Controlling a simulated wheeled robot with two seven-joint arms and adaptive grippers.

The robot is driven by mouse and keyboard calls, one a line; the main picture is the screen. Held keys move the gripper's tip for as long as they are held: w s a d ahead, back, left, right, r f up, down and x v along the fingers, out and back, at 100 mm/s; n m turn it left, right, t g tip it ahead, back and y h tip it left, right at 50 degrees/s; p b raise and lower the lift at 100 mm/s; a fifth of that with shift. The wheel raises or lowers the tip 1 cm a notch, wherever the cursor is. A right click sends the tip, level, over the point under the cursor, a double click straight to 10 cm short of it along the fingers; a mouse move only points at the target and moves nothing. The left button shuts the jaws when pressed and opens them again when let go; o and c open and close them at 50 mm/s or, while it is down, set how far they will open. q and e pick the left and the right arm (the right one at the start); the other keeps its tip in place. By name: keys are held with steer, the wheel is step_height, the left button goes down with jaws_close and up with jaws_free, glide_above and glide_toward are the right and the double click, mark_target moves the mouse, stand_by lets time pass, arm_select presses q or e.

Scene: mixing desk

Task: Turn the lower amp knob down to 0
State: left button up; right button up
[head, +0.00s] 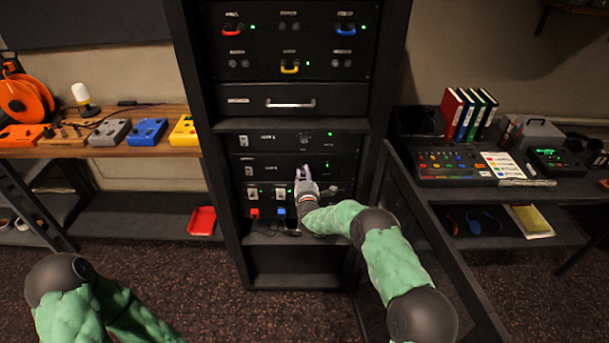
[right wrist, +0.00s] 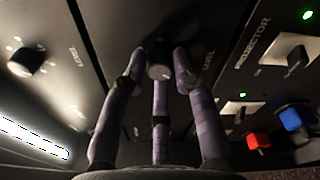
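The lower amp knob (right wrist: 159,64) is a small round dark knob with a pale face, in the middle of the right wrist view. My right gripper (right wrist: 157,62) is open around it, with a fingertip on each side and small gaps to the knob. I cannot tell its setting. In the head view my right gripper (head: 303,172) is in front of the lower amp panel (head: 275,167) and hides that knob. The upper amp knob (right wrist: 27,61) is clear of the gripper; it also shows in the head view (head: 305,137). My left gripper is out of view.
A drawer with a silver handle (head: 290,104) sits above the amps. Below are projector switches (right wrist: 240,107), a red plug (head: 254,212) and a blue plug (head: 280,211). Desks with equipment flank the rack. An open rack door (head: 440,230) stands beside my right arm.

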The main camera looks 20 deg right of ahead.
steer(key=shift+o, duration=0.7)
steer(key=s+a, duration=0.2)
steer(key=s, duration=0.9)
steer(key=shift+s+a, duration=0.15)
steer(key=shift+s, duration=0.25)
